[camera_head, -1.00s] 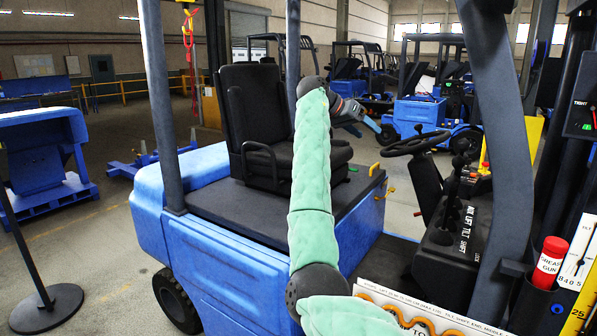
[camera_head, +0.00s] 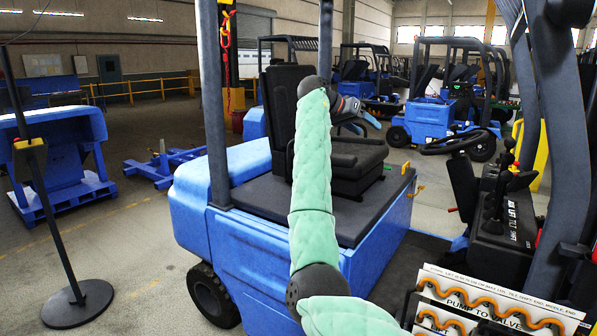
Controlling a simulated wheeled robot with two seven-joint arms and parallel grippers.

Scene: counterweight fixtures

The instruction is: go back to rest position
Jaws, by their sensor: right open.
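My right arm rises through the middle of the camera_head view in a pale green padded sleeve, and bends at a dark joint near the top. My right gripper (camera_head: 366,124) is beyond that joint, small and partly hidden, with its fingers apart and nothing seen between them. It appears in front of the black seat (camera_head: 354,165) of a blue forklift (camera_head: 268,250); I cannot tell its exact distance from the seat. My left gripper is not in view.
A steering wheel (camera_head: 453,142) and lever console (camera_head: 505,215) stand at right, with a hose rack (camera_head: 490,305) at lower right. A post on a round base (camera_head: 78,303) stands at left. A blue pallet (camera_head: 62,196) lies behind it. Grey floor between post and forklift is clear.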

